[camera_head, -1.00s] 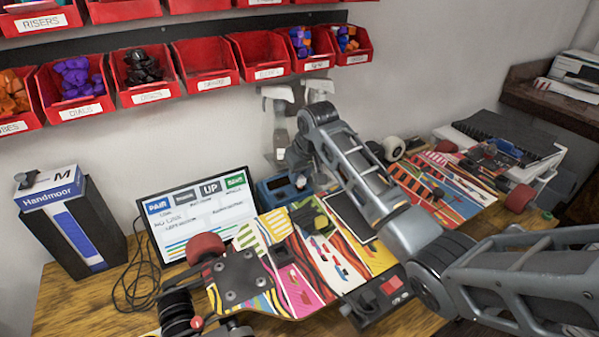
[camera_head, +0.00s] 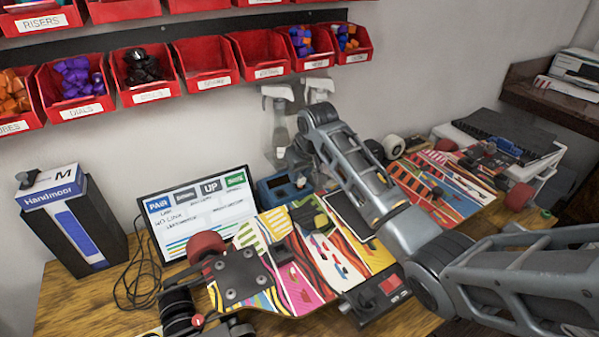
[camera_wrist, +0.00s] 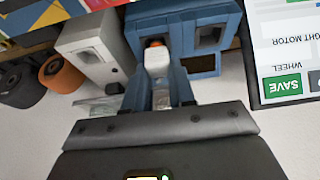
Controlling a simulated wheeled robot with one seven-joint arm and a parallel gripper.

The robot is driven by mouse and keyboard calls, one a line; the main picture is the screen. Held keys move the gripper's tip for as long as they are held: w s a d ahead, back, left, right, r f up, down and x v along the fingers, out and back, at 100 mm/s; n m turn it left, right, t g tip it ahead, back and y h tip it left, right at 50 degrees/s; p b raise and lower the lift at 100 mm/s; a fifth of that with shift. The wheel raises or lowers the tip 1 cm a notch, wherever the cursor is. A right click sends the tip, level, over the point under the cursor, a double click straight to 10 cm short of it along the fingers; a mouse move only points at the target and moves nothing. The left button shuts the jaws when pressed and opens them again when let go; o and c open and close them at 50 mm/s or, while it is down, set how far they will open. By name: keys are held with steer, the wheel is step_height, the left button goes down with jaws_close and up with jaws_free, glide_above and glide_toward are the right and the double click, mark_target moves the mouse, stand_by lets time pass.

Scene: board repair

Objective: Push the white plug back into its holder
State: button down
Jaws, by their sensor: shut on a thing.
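The blue holder (camera_wrist: 204,63) fills the upper middle of the wrist view, with an opening on its left side and another on its right. It stands on the bench in front of the wall in the head view (camera_head: 272,192). The white plug (camera_wrist: 157,60) is at the left opening, with a bit of orange just beyond it. My gripper (camera_wrist: 160,85) is shut on the plug, a finger on either side, with its tips close to the holder. How deep the plug sits in the opening is hard to tell. In the head view my wrist hides the plug.
A monitor (camera_head: 196,212) stands left of the holder. Two spray bottles (camera_head: 280,125) are behind it. A skateboard (camera_head: 300,280) lies in front, under my arm. In the wrist view a grey-white box (camera_wrist: 92,50) stands close left of the holder.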

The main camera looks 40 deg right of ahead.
steer(key=shift+f, duration=0.5)
stand_by(0.7)
steer(key=c, duration=0.6)
jaws_free()
steer(key=shift+r+p, duration=1.55)
steer(key=shift+p, duration=0.05)
steer(key=shift+r, duration=0.1)
steer(key=shift+r, duration=2.9)
steer(key=shift+s, duration=0.1)
